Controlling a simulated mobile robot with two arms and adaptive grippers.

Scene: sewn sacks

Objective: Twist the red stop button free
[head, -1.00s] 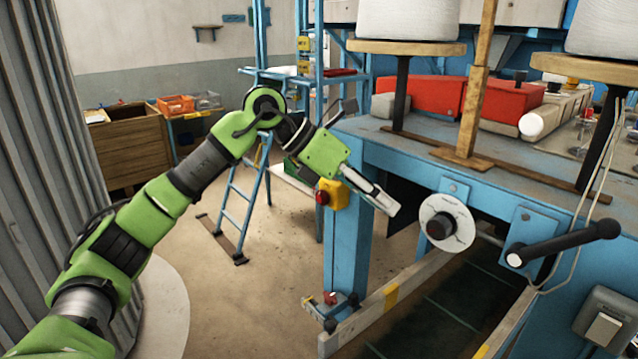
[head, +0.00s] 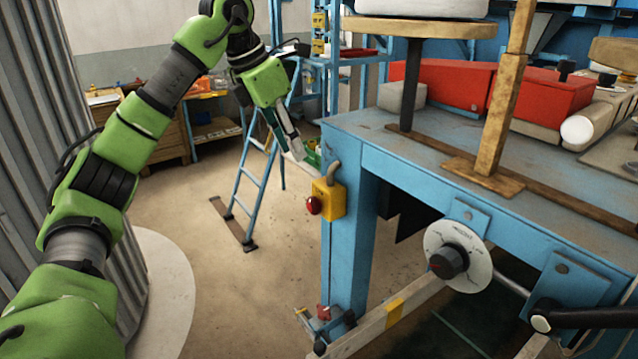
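The red stop button (head: 314,205) sits on the left face of a yellow box (head: 331,200). The box is fixed to the blue leg (head: 345,250) of the machine table, just under the tabletop corner. My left gripper (head: 297,154) hangs above and slightly left of the button, pointing down and right. It is apart from the button and holds nothing that I can see. Its fingers look close together from this side, and I cannot tell whether they are shut. My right gripper is not in view.
A white dial (head: 459,256) with a black knob and a black crank handle (head: 580,315) stick out from the table front. A blue ladder (head: 252,180) stands behind my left arm. A wooden rail (head: 395,311) runs low beside the leg. Floor left of the leg is clear.

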